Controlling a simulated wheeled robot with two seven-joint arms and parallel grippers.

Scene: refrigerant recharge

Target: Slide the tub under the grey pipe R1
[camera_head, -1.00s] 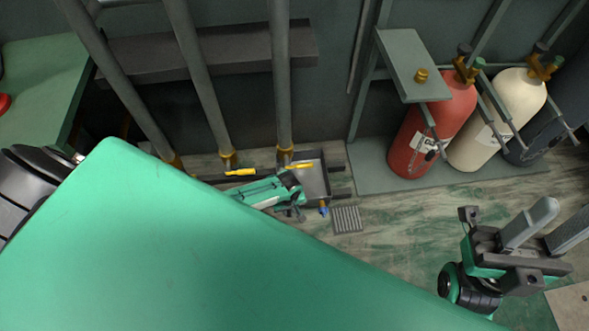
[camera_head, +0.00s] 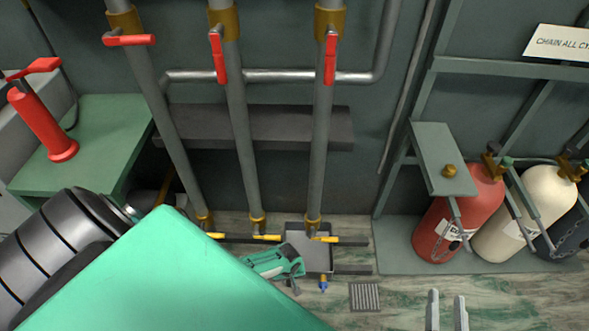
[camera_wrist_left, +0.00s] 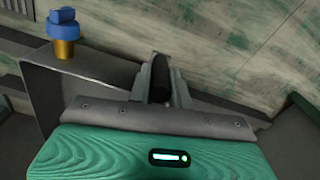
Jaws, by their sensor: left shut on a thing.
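The tub (camera_head: 295,236) is a shallow grey metal tray on the floor, below the rightmost of three grey pipes (camera_head: 320,150). That pipe's lower end, with a brass collar and yellow lever (camera_head: 324,239), is over the tub in the head view. No pipe label is readable, so I cannot tell which is R1. My left gripper (camera_head: 292,278) is shut on the tub at its near side; the wrist view shows its jaws (camera_wrist_left: 161,85) around a dark part there. A blue-capped brass fitting (camera_wrist_left: 62,35) is beside them. My right gripper (camera_head: 447,312) is open and empty at the bottom edge.
Dark rails (camera_head: 352,270) lie beside the tub. A floor grate (camera_head: 365,297) is to the right. Red (camera_head: 452,225) and cream (camera_head: 508,230) cylinders stand in a rack. A green bench (camera_head: 95,125) with a red extinguisher-like object (camera_head: 42,125) is left. My green arm link hides the lower left.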

